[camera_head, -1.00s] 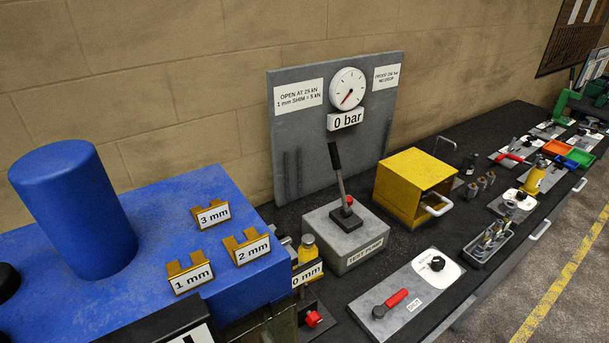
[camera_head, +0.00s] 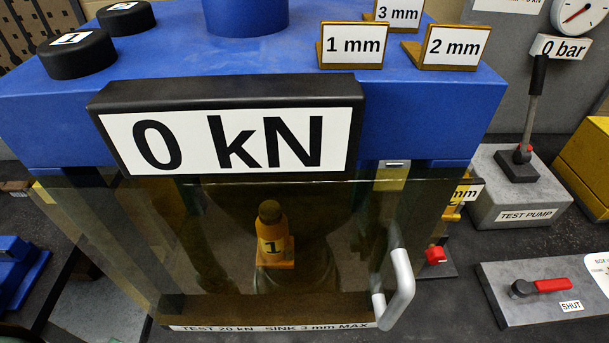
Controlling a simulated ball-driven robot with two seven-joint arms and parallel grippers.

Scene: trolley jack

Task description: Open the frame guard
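The frame guard (camera_head: 150,235) is a tinted see-through panel across the front of the blue press frame (camera_head: 430,130). It hangs below the black "0 kN" display (camera_head: 235,130) and looks closed. Its pale grey handle (camera_head: 400,285) is at the lower right of the panel. Behind the panel a yellow-orange jack marked 1 (camera_head: 273,240) stands upright, seen dimly through the tint. Neither of my grippers is in view.
Brass shim holders marked 1 mm (camera_head: 352,46), 2 mm (camera_head: 453,46) and 3 mm (camera_head: 397,12) stand on the frame top, beside black discs (camera_head: 78,55). Right are the test pump (camera_head: 520,190) and a red-levered valve plate (camera_head: 540,290). A blue object (camera_head: 18,275) lies left.

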